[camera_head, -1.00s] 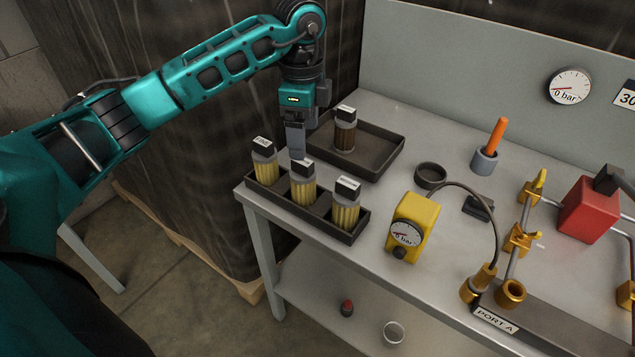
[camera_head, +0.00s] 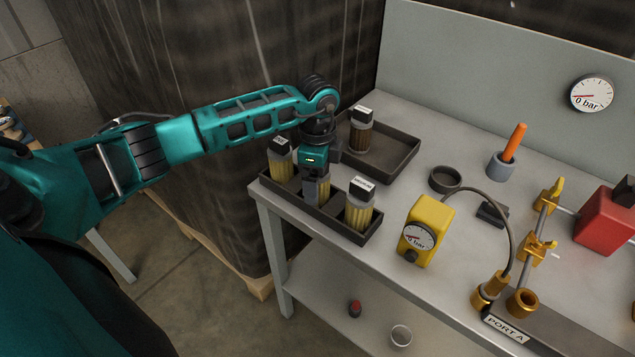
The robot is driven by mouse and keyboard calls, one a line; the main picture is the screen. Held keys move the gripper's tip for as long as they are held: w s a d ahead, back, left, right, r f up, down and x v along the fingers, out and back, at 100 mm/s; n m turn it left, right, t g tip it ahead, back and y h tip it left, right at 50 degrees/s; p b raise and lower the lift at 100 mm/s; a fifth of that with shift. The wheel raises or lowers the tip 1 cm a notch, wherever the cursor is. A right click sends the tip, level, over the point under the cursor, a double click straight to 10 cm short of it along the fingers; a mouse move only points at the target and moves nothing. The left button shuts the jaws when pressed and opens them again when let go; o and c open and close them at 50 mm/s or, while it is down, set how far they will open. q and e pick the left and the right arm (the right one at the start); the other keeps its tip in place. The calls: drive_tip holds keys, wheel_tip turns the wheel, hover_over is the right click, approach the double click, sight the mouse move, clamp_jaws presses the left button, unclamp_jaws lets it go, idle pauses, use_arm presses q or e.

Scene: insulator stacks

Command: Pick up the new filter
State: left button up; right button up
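Several filters with pale yellow pleated bodies stand upright in a dark compartmented tray at the table's front left corner (camera_head: 323,225). The left filter (camera_head: 281,165) and the right filter (camera_head: 359,212) show clearly, with dark tops and white labels. My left gripper (camera_head: 316,188) is down over the middle filter, at its upper part. The gripper hides most of that filter, and I cannot tell whether the fingers are closed on it. A darker brown filter (camera_head: 361,135) stands in the separate dark tray behind (camera_head: 405,160). My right gripper is not in view.
A yellow gauge box (camera_head: 428,228) with a hose, a black ring (camera_head: 445,179) and an orange-handled tool in a grey cup (camera_head: 501,166) stand to the right. Gold port fittings (camera_head: 522,301) and a red block (camera_head: 606,222) are further right. A glass (camera_head: 401,335) sits on the lower shelf.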

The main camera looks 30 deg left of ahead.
use_arm(q)
drive_tip(key=c, duration=1.1)
drive_tip(key=shift+r, duration=0.1)
drive_tip(key=shift+c, duration=0.2)
